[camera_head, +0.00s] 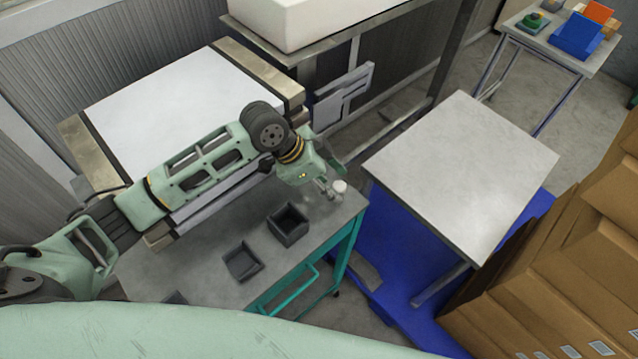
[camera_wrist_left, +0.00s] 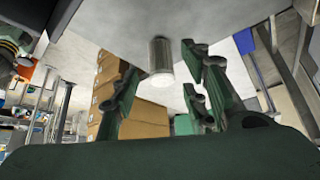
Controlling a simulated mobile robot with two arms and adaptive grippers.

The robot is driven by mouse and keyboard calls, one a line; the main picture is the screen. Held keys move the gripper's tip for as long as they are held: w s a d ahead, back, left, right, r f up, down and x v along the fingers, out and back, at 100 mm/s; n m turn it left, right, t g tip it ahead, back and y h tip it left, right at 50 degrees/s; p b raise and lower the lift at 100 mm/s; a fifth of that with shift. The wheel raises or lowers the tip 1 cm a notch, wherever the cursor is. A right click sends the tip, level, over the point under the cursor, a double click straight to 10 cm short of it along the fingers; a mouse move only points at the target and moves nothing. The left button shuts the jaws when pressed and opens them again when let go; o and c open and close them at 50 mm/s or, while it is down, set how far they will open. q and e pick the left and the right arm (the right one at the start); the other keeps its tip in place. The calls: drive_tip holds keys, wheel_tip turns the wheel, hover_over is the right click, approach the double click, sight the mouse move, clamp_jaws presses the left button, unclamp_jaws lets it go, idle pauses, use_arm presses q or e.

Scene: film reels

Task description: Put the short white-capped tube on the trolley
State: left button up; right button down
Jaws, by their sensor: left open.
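The short tube is clear or grey with a white cap (camera_head: 340,187). It stands near the far right corner of the grey-topped, teal-framed table (camera_head: 210,295). In the left wrist view the tube (camera_wrist_left: 160,54) appears upside down, its cap towards the bottom of the picture, between the lines of the fingers. My left gripper (camera_head: 327,188) is open, low over the tabletop and just left of the tube. The fingers (camera_wrist_left: 163,95) do not visibly touch it. I cannot tell for sure which table is the trolley. My right gripper is not in view.
Two dark open boxes (camera_head: 288,224) (camera_head: 242,262) sit on the teal-framed table. A bare grey table (camera_head: 460,170) over a blue base stands to the right, across a gap. Cardboard boxes (camera_head: 560,270) are stacked at right. A small table (camera_head: 560,50) with coloured items stands behind.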

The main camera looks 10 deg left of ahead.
use_arm(q)
drive_tip(key=b+v, duration=0.1)
drive_tip(key=v, duration=0.8)
drive_tip(key=shift+a+r, duration=0.2)
drive_tip(key=shift+r, duration=0.15)
drive_tip(key=shift+s, duration=0.1)
